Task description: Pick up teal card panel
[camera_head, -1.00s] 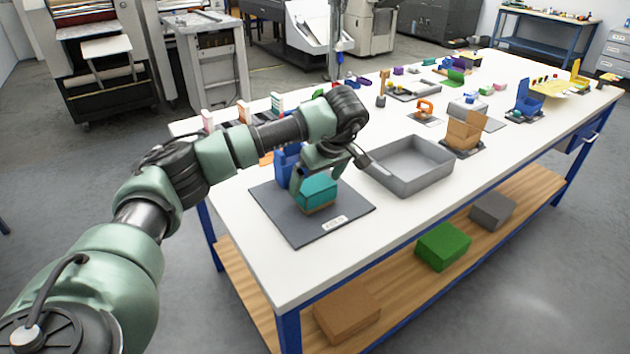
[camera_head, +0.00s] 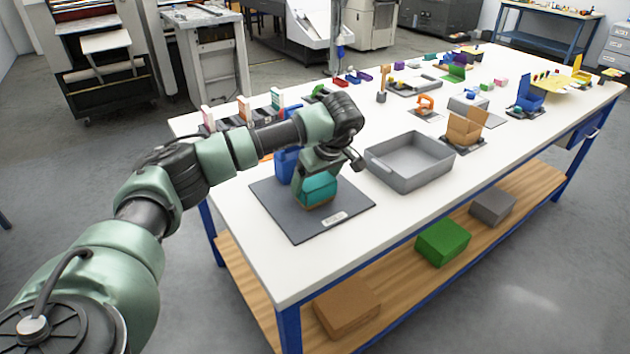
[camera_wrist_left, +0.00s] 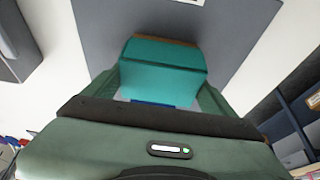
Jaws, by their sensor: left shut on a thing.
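The teal card panel (camera_head: 318,188) is a small teal piece with a brown lower edge, over the dark grey mat (camera_head: 272,206) at the near left of the table. My left gripper (camera_head: 317,176) is around it from above, shut on it. In the left wrist view the teal panel (camera_wrist_left: 160,66) sits between the two green fingers of my left gripper (camera_wrist_left: 155,90). I cannot tell whether the panel touches the mat. My right gripper is not in view.
A blue holder (camera_head: 287,165) stands just behind the gripper on the mat. A grey open tray (camera_head: 410,178) lies right of the mat, and an open cardboard box (camera_head: 465,129) stands beyond it. The table's front strip is clear.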

